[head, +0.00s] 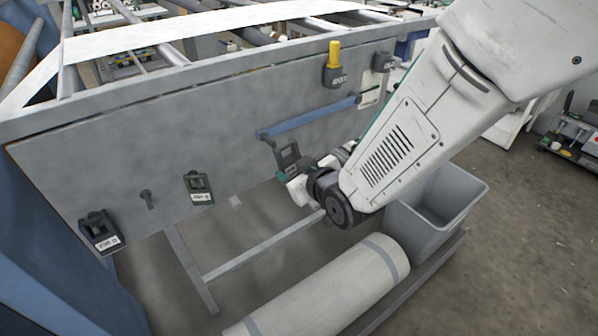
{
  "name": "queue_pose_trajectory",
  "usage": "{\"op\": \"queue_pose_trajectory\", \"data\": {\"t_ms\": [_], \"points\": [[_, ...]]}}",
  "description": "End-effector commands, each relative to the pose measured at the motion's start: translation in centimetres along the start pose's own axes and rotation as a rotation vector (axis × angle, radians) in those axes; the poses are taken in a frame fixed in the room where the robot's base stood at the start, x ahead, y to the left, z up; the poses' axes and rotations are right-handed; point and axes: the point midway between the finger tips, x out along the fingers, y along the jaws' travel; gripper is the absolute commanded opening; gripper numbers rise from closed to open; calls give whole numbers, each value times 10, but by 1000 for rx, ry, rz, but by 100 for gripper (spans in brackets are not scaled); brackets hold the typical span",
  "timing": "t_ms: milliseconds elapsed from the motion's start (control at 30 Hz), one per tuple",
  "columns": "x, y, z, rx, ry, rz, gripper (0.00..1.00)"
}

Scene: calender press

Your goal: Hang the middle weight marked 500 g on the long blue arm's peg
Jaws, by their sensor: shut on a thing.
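The long blue arm (308,118) runs slantwise across the grey panel, its lower left end just above my gripper. A small dark peg (270,140) shows at that end. My gripper (303,178) is shut on a dark weight (288,156), which has a frame-like opening. The weight is just below and right of the peg in the picture. I cannot tell whether they touch, and its marking is not readable. My wrist and arm hide part of the gripper.
A bare peg (148,199) sticks out. Below are a pale roll (325,290) and a grey bin (440,205).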

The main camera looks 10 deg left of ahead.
Motion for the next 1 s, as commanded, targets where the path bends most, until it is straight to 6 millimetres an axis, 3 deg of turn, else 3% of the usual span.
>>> {"op": "queue_pose_trajectory", "data": {"t_ms": [1000], "points": [[56, -1, -19, 0, 3, 1, 22]]}}
